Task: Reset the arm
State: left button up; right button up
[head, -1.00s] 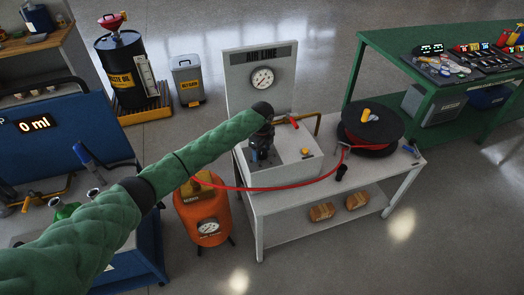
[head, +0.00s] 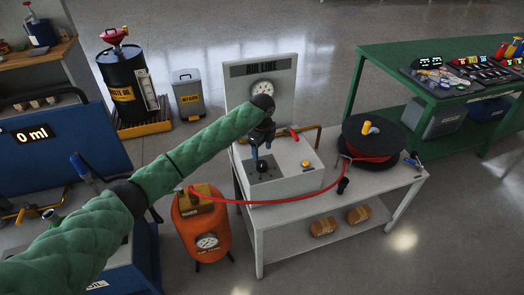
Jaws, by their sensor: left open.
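My left arm, in a green quilted sleeve, comes in from the lower left and reaches over the white air-line bench (head: 380,204). My left gripper (head: 258,158) points down at its end, open, above the grey box (head: 300,182) on the bench. Nothing shows between its fingers. A dark round fitting (head: 264,166) shows in the box just below and beside the fingers. The gauge (head: 263,89) on the upright panel is partly hidden behind my wrist. My right gripper is not in view.
A red hose (head: 290,196) runs from the orange tank (head: 203,232) to the black reel (head: 375,138). A red-handled brass pipe (head: 308,131) stands close right of my gripper. A blue station (head: 45,145) is at left, a green table (head: 400,58) at right.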

pick_arm(q)
jog(key=shift+f, duration=0.1)
jog(key=s+d+f+n+t+h, duration=0.15)
jog(key=s+f+n, duration=0.3)
jog(key=s, duration=0.65)
jog(key=s+f+n+h, duration=0.2)
jog(key=s+f+n, duration=0.25)
jog(key=s, duration=0.75)
jog(key=s+a+r+n+t+y, duration=0.1)
jog(key=s+a+n+y, duration=0.1)
jog(key=s+a+n, duration=0.75)
jog(key=s+a+r+n+t+y, duration=0.1)
jog(key=s+a+n, duration=0.4)
jog(key=s+a, duration=1)
jog(key=s+d+f, duration=0.2)
jog(key=f, duration=0.9)
jog(key=s+d+f+g, duration=0.1)
jog(key=s+d+f, duration=0.1)
jog(key=f, duration=0.9)
jog(key=s+d+f+g, duration=0.1)
jog(key=s+d+f, duration=0.1)
jog(key=f, duration=0.9)
jog(key=shift+s, duration=0.3)
jog(key=shift+w, duration=0.1)
